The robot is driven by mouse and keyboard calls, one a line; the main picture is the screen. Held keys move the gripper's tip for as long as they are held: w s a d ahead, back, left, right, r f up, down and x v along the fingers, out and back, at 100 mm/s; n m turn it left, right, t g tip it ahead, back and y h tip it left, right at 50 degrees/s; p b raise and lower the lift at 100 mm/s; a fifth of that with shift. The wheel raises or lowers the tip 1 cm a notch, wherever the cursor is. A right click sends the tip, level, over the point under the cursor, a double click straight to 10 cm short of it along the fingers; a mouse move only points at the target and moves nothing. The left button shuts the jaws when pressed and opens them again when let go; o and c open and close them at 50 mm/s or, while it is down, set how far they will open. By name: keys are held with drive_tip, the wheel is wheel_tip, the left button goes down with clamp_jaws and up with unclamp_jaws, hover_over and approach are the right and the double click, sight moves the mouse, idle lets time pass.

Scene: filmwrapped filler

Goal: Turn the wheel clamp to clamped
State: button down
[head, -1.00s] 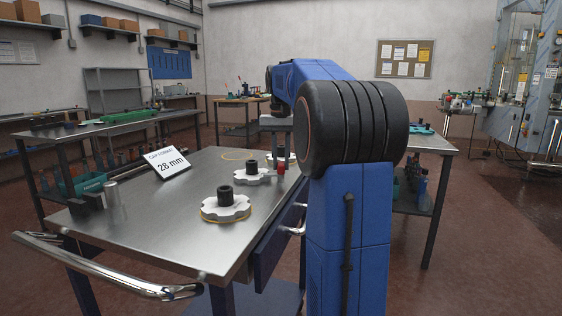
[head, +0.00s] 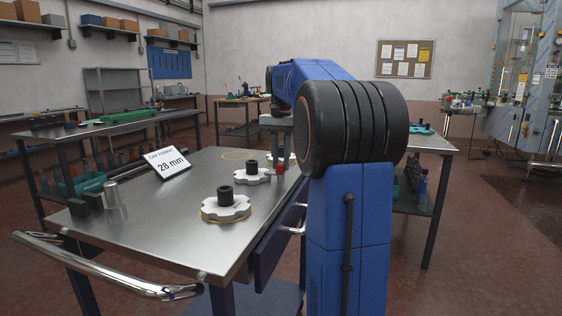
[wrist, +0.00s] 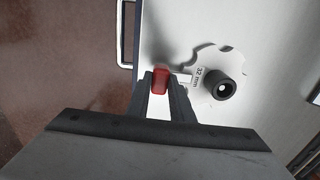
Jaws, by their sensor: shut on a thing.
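My gripper (wrist: 161,84) is shut on a small red part (wrist: 160,80) at the edge of the steel table top. The red part looks like a handle or block. I cannot tell whether it belongs to the wheel clamp or which way the clamp is set. Just right of the fingers in the wrist view lies a white star wheel (wrist: 207,66) marked 32 mm, with a black hub (wrist: 223,88).
A 28 mm sign (head: 172,164) and a metal cylinder (head: 111,195) stand at left. A bent rail handle (head: 90,266) juts from the front.

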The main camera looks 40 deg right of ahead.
sight(281, 163)
drive_tip(key=c, duration=1.6)
unclamp_jaws()
drive_tip(key=shift+o, duration=0.2)
drive_tip(key=shift+r, duration=0.1)
wheel_tip(281, 163, up, 17)
